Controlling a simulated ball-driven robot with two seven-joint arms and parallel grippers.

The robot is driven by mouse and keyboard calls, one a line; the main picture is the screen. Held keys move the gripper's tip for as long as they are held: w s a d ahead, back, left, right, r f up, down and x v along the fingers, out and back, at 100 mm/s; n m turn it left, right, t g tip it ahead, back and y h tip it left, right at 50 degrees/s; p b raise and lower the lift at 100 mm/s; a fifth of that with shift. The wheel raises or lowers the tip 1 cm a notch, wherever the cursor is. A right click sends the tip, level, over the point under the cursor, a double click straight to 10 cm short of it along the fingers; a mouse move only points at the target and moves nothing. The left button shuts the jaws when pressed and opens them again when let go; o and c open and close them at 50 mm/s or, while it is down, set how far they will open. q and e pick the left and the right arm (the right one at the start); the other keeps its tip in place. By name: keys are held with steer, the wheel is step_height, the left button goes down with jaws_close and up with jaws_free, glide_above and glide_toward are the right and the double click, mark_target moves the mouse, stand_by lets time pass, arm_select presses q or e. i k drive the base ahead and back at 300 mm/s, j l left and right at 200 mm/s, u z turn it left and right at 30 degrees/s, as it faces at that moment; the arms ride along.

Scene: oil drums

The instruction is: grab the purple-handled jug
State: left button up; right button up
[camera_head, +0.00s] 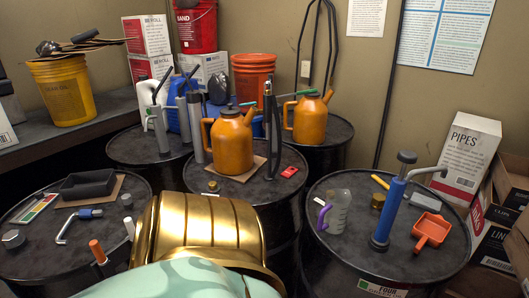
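The purple-handled jug (337,212) is a small clear, greyish jug. It stands upright on the right-hand drum (345,262), towards the left side of its top. Its purple handle is on its left side. Nothing is holding it. Neither of my grippers shows in the head view.
On the same drum, a blue hand pump (389,212) stands right of the jug, near an orange scoop (431,231), a brass cap (378,201) and a yellow stick (380,181). Orange oil cans (232,148) and a black lever tool stand behind. Boxes (468,155) stand at right.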

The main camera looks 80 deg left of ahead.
mark_target(332, 219)
steer(key=u, duration=1.8)
steer(key=i+j, duration=0.2)
steer(key=j, duration=0.2)
